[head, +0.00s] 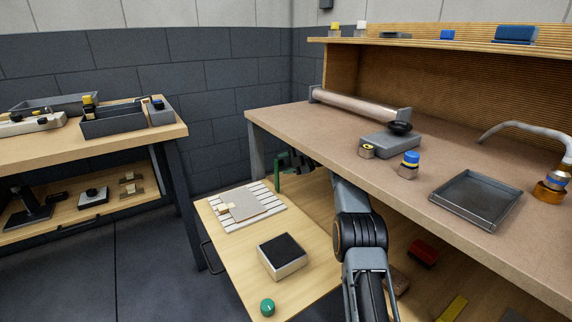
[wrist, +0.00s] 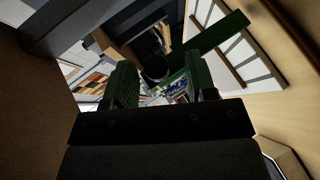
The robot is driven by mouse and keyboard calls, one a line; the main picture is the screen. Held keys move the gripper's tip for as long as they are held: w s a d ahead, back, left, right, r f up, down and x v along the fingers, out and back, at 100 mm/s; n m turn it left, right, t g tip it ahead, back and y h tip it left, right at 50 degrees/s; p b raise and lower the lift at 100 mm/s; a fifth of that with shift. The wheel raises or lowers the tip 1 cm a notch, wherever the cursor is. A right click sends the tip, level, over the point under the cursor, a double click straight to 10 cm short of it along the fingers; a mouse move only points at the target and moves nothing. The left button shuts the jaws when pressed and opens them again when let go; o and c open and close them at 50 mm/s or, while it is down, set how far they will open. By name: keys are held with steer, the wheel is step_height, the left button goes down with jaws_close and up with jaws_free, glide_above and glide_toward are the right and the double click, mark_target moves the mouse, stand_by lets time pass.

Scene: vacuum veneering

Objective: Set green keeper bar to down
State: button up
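The green keeper bar (head: 279,177) stands at the left end of the pulled-out lower board, under the bench's front left part. In the head view my dark gripper (head: 302,161) is beside its upper end, partly hidden by the bench edge and my arm. In the wrist view a long green bar (wrist: 222,32) slants from the upper right toward the fingers. My gripper (wrist: 161,85) has its two fingers well apart, with background showing between them. A dark round part (wrist: 156,66) shows beyond the gap. I cannot tell whether a finger touches the bar.
The bench top (head: 290,118) overhangs my arm. A side table (head: 160,134) stands left, with floor between.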

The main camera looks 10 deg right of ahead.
steer(key=shift+d, duration=0.15)
steer(key=shift+s+d+r+b, duration=0.1)
steer(key=shift+s+d+b, duration=0.15)
steer(key=shift+b, duration=0.2)
steer(key=s+d+r+b, duration=0.1)
steer(key=s+d+b, duration=0.1)
steer(key=s+d, duration=0.2)
steer(key=s+d+b, duration=0.3)
steer(key=s+d, duration=0.1)
steer(key=d, duration=0.5)
steer(key=shift+s+r, duration=0.3)
steer(key=shift+r, duration=0.1)
